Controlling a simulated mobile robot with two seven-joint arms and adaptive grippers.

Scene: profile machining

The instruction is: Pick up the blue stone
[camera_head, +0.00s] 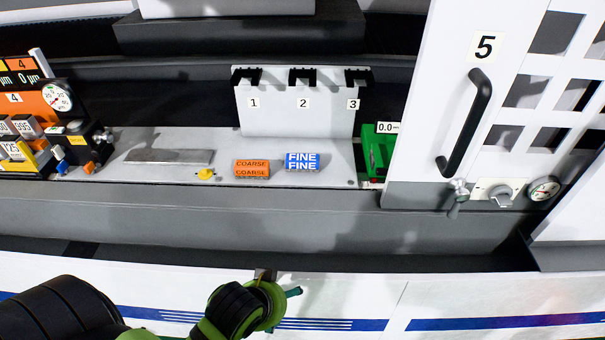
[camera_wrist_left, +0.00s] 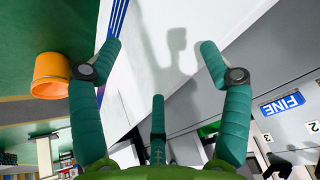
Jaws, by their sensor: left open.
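The blue stone (camera_head: 302,162), marked FINE in white, lies on the grey ledge of the machine, to the right of the orange stone marked COARSE (camera_head: 251,169). The blue stone also shows at the right edge of the left wrist view (camera_wrist_left: 282,103). My left gripper (camera_head: 276,294) is low in the head view, in front of the machine's white front panel and well apart from the stone. In the left wrist view my left gripper (camera_wrist_left: 160,50) has its green fingers spread, with nothing between them. My right gripper is not in view.
A white holder (camera_head: 298,116) with black hooks numbered 1 to 3 stands behind the stones. A yellow piece (camera_head: 206,174) and a flat metal plate (camera_head: 168,156) lie left. A white door (camera_head: 440,90) marked 5 bounds the right. An orange bucket (camera_wrist_left: 50,75) shows in the wrist view.

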